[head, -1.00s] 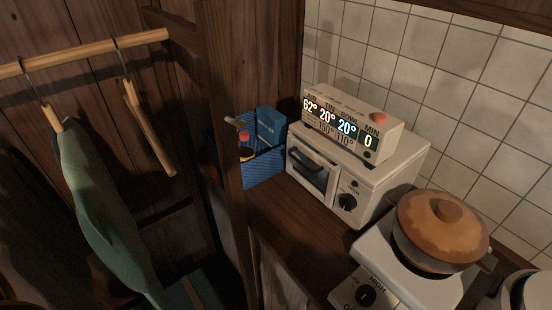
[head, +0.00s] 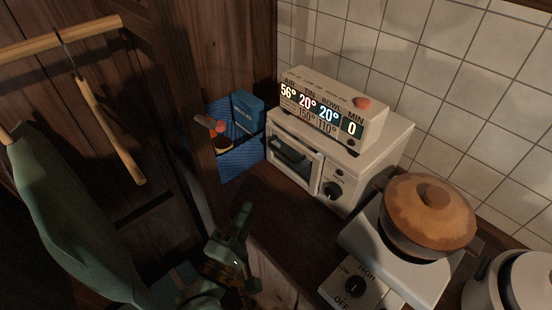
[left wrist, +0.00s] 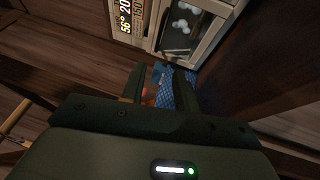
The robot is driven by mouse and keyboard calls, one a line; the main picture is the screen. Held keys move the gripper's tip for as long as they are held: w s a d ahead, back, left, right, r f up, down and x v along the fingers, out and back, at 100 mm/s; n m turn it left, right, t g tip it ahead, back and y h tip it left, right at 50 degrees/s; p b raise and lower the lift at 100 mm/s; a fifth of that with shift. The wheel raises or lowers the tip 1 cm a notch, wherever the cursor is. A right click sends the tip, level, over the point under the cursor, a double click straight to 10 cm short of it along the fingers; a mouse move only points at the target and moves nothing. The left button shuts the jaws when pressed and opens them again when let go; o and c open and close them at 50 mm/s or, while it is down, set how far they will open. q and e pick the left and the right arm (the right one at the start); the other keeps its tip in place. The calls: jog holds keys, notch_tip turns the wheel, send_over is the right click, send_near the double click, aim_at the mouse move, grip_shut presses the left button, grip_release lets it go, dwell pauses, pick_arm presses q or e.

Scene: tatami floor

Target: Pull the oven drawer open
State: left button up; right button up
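The white oven (head: 359,179) stands on the dark wooden counter against the tiled wall. Its glass-fronted drawer (head: 293,163) with a dark handle (head: 287,150) looks shut. The oven front also shows in the left wrist view (left wrist: 202,40), at the top, with pale round shapes in the glass. My left gripper (head: 243,213) is low and in front of the counter, left of and apart from the oven. In the left wrist view its two fingers (left wrist: 160,86) are spread with a gap between them, holding nothing. My right gripper is not in view.
A display box (head: 330,108) sits on the oven. A blue basket (head: 240,163) with a bottle and box stands left of it. A lidded pot (head: 430,215) sits on a burner at right. A wooden post (head: 190,110) and hanging green garment (head: 65,230) are at left.

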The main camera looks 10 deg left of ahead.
pick_arm(q)
jog(key=b+x, duration=0.2)
jog(key=x, duration=1.4)
jog(key=shift+r, duration=0.15)
grip_shut()
jog(key=s+a+p, duration=0.2)
jog(key=s, duration=0.1)
jog(key=shift+s+a, duration=0.1)
jog(key=shift+s, duration=0.05)
